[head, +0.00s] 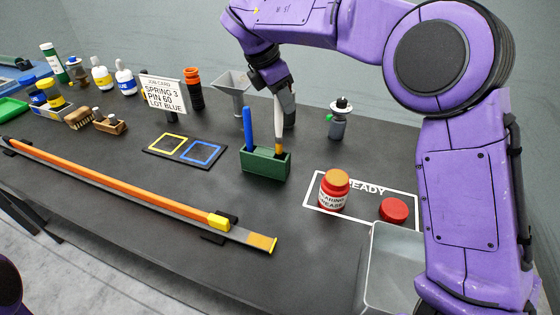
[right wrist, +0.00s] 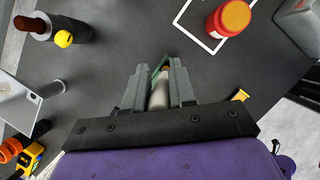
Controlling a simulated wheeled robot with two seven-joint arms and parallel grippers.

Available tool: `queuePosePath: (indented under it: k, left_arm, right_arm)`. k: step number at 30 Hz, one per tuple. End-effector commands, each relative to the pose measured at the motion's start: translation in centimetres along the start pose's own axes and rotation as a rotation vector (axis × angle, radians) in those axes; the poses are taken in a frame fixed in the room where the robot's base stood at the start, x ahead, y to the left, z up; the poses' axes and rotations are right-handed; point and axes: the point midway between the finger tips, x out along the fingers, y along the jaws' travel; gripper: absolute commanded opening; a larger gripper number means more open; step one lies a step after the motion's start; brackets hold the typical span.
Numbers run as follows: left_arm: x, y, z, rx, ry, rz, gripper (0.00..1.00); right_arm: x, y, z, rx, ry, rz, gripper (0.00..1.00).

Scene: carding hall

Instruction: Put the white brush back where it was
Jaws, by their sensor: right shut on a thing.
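The white brush (head: 278,112) is upright, its dark-tipped lower end at the right part of the green holder (head: 262,165). I cannot tell how far down inside it reaches. A blue brush (head: 248,128) stands in the left part of the same holder. My right gripper (head: 284,112) is shut on the white brush's handle from above. In the right wrist view the white brush (right wrist: 159,93) lies between the fingers (right wrist: 159,88), with a bit of the green holder (right wrist: 158,72) beyond. My left gripper is not in view.
A grease jar (head: 334,190) and its red lid (head: 394,210) are to the right, near a grey bin (head: 390,265). A long orange bar (head: 120,180) lies along the front. Yellow and blue squares (head: 185,149) are left.

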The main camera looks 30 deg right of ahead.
Motion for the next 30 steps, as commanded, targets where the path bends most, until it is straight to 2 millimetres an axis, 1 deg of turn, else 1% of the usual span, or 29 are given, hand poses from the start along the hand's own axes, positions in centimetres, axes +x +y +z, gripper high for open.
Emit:
queuePosePath:
  k: [1,3,7,9,12,15,20,25,26,27,28,30]
  left_arm:
    - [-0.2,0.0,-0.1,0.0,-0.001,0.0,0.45]
    - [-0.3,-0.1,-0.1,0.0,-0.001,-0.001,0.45]
    - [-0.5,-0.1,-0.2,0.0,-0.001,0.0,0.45]
    - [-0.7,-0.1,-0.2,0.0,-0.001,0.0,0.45]
    - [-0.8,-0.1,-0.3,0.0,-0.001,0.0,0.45]
    - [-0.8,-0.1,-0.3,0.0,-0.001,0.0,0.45]
    - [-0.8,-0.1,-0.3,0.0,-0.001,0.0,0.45]
    - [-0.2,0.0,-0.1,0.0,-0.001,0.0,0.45]
    - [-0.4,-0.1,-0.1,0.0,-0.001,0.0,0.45]
    - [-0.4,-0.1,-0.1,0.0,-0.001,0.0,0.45]
    - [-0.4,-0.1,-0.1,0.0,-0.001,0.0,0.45]
    - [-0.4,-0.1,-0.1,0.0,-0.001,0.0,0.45]
  right_arm:
    - [1.0,0.0,-0.5,-0.004,0.001,-0.004,0.0]
    - [2.3,0.0,-1.0,-0.002,0.001,-0.003,0.0]
    - [4.0,0.0,-1.7,-0.002,0.0,-0.001,0.0]
    - [5.2,-0.1,-2.2,-0.001,0.001,-0.004,0.0]
    - [6.6,-0.1,-2.8,-0.001,0.001,-0.001,0.0]
    - [7.1,0.0,-3.0,0.0,0.002,0.001,0.0]
    - [7.1,0.0,-3.0,0.001,0.002,0.002,0.0]
    - [7.6,0.0,-3.2,0.001,0.002,0.001,0.0]
    - [7.4,0.0,-3.1,0.001,0.002,0.001,0.35]
    - [7.4,0.0,-3.1,0.001,0.002,0.001,0.48]
    - [7.4,-0.1,-3.1,0.001,0.002,0.001,0.51]
    - [7.3,-0.1,-3.1,0.001,0.002,0.001,0.51]
